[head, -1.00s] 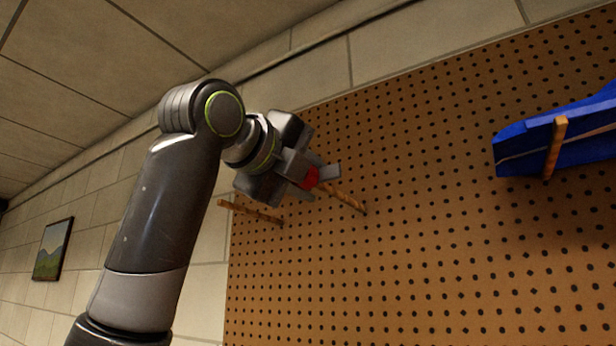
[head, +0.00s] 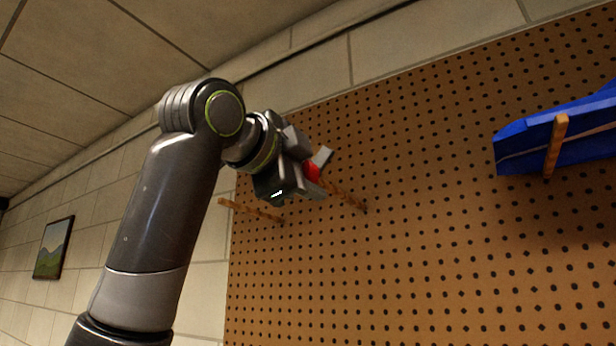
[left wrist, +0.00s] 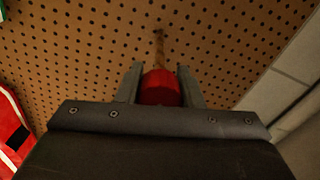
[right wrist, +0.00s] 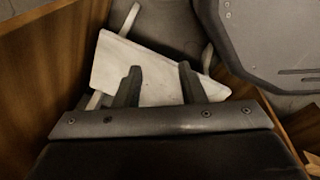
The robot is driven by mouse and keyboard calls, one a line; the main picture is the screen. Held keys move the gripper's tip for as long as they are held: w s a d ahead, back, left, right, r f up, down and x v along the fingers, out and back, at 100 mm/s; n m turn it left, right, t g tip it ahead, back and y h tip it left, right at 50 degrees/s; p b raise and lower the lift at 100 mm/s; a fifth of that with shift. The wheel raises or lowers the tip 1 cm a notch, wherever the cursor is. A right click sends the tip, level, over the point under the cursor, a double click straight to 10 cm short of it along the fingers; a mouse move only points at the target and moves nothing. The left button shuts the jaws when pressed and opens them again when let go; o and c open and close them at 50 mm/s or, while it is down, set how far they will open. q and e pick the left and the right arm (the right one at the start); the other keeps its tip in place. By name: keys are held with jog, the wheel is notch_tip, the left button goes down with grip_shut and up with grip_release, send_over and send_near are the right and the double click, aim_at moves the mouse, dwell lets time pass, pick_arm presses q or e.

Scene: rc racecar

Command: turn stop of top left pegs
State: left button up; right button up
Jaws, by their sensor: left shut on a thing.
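A red stop (head: 311,171) sits on the outer end of a wooden peg (head: 345,196) that sticks out of the pegboard. My left gripper (head: 318,173) is shut on the red stop. In the left wrist view the red stop (left wrist: 161,88) lies between the two fingers, with the peg (left wrist: 158,45) running from it to the board. My right gripper (right wrist: 156,85) shows only in the right wrist view, fingers apart, in front of a white angular piece (right wrist: 150,72).
The pegboard (head: 430,240) fills the right side. A blue car body (head: 565,135) hangs on a wooden peg (head: 556,147) at the right. A red item (left wrist: 14,130) shows at the left wrist view's edge. Wooden panels (right wrist: 45,50) flank the right gripper.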

pick_arm(q)
jog(key=n, duration=0.4)
jog(key=shift+f, duration=0.2)
jog(key=shift+n+b, duration=0.35)
jog(key=shift+n, duration=1.35)
jog(key=shift+r, duration=0.1)
jog(key=o, duration=1)
jog(key=shift+c, duration=0.2)
jog(key=shift+s+a, duration=0.25)
jog(key=shift+s, duration=0.2)
jog(key=b+v, duration=0.5)
jog(key=v, duration=1.1)
jog(key=shift+s, duration=0.2)
